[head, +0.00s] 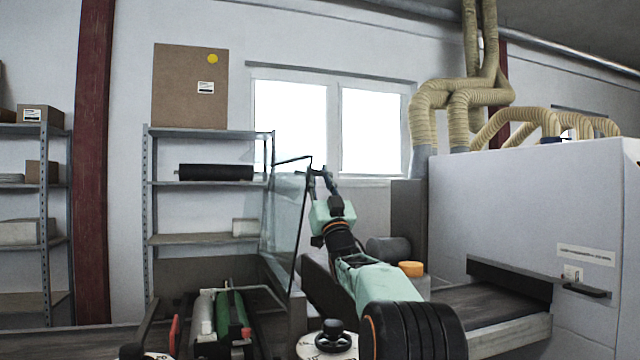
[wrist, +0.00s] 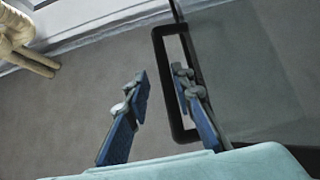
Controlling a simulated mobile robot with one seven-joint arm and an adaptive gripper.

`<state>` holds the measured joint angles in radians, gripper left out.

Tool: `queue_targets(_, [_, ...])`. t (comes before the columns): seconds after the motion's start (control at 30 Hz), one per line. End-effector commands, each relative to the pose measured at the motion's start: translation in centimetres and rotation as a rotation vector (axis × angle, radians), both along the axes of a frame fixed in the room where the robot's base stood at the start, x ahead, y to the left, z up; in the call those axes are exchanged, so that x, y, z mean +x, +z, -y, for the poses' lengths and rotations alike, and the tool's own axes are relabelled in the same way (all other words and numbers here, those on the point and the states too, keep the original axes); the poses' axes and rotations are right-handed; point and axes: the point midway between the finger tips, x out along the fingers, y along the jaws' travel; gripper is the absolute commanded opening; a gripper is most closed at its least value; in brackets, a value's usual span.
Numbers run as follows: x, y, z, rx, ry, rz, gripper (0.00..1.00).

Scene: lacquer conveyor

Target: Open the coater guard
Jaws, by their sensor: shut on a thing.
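The coater guard (head: 284,212) is a clear panel with a dark edge, standing steeply tilted above the coater in the head view. Its black loop handle (wrist: 160,60) shows in the wrist view, with part of the clear panel to its right. My gripper (head: 318,176) is at the guard's upper right edge. In the wrist view my gripper (wrist: 163,90) has one blue finger on each side of the handle's left bar and is shut on it. The coater's green roller (head: 233,312) and pale roller (head: 203,318) show uncovered below the guard.
A metal shelf (head: 205,184) stands behind the guard. A large white machine (head: 520,205) with cream hoses (head: 436,97) stands at the right, with a dark conveyor (head: 480,303) entering it. A black handwheel (head: 333,336) sits at the front.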

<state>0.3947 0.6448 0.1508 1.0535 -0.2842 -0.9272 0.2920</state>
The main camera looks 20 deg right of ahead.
Motion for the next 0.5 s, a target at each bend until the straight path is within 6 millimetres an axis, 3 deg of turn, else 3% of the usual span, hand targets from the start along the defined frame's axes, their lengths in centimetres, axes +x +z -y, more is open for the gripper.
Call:
queue_targets(0.17, [-0.7, -1.1, 0.5, 0.002, -0.008, -0.008, 0.17])
queue_targets(0.5, [-3.9, -4.0, 0.3, 0.002, -0.008, -0.005, 0.17])
